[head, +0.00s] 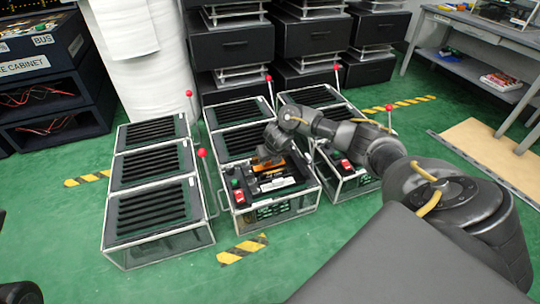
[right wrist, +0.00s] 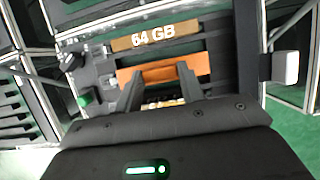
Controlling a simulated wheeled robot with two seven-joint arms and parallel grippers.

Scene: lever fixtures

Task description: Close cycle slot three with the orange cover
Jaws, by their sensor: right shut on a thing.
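The orange cover (right wrist: 160,72) is a flat orange piece in the right wrist view, between my two fingertips. It also shows as an orange strip in the head view (head: 268,169), low over the open front section of the middle fixture (head: 256,218). My right gripper (head: 268,155) reaches down there from the right and is shut on the orange cover; its fingers also show in the right wrist view (right wrist: 161,70). The part under the cover is mostly hidden. A brown strip marked "64 GB" (right wrist: 157,38) lies just beyond the cover. My left gripper's fingers are not in view.
Similar fixtures stand on the left (head: 160,210) and right (head: 345,185), with slatted black tops and upright levers with red knobs (head: 201,153). The middle fixture carries a green button (right wrist: 85,97) and a red switch (head: 239,197).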

